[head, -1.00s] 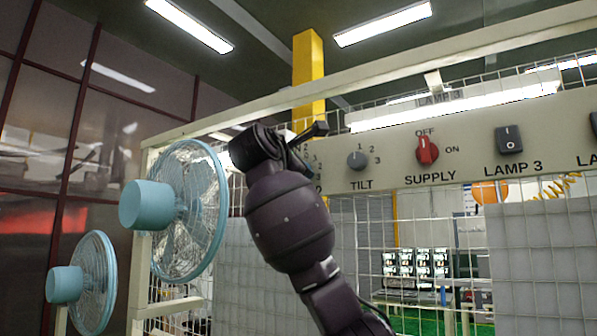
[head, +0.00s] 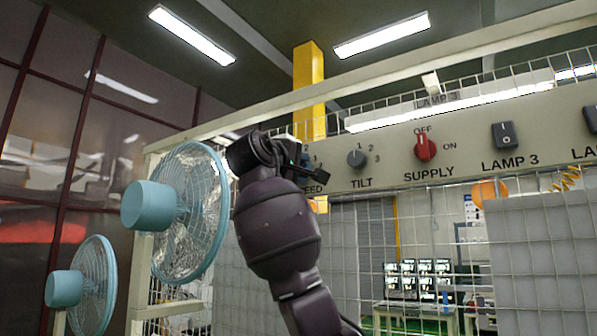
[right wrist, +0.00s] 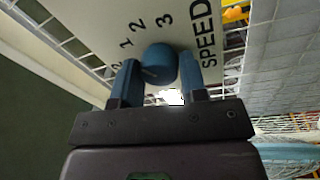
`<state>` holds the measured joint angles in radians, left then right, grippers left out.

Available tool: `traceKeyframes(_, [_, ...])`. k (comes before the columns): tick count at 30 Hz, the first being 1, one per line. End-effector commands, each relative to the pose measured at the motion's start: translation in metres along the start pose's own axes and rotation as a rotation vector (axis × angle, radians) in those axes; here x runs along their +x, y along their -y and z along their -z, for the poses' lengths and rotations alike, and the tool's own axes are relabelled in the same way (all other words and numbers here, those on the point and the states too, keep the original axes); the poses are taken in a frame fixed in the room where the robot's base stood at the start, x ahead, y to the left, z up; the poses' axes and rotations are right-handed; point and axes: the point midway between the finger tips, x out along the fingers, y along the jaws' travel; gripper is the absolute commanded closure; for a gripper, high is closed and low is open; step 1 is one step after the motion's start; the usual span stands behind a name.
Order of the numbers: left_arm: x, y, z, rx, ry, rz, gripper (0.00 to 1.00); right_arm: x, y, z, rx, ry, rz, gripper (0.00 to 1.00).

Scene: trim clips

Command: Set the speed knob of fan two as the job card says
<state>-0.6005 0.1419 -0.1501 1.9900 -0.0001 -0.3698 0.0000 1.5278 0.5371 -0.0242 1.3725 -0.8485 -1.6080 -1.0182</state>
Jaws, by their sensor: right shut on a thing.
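In the right wrist view, a round blue knob (right wrist: 160,62) sits on a cream panel above the word SPEED. Numbers 1, 2 and 3 ring it, with another mark partly hidden by a finger. My right gripper (right wrist: 158,80) is shut on this knob, a blue finger on each side. I cannot tell surely where its pointer stands. In the head view my right gripper (head: 306,162) covers the knob and most of its label. Two light blue fans, a nearer one (head: 190,212) and a farther one (head: 95,285), stand at the left. No readable job card shows. My left gripper is out of view.
Along the control panel (head: 465,165), right of the gripper, are the grey TILT knob (head: 356,158), the red SUPPLY switch (head: 425,147) with its mark towards OFF, and the LAMP 3 rocker (head: 506,136). Wire mesh lies below the panel.

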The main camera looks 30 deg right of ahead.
Motion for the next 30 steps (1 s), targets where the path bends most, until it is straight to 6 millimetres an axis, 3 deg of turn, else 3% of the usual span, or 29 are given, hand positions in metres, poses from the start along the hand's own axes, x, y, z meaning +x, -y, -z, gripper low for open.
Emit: traceKeyframes(30, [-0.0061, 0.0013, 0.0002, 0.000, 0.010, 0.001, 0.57, 0.0001, 0.0009, 0.0026, 0.908, 0.080, -0.073, 0.84])
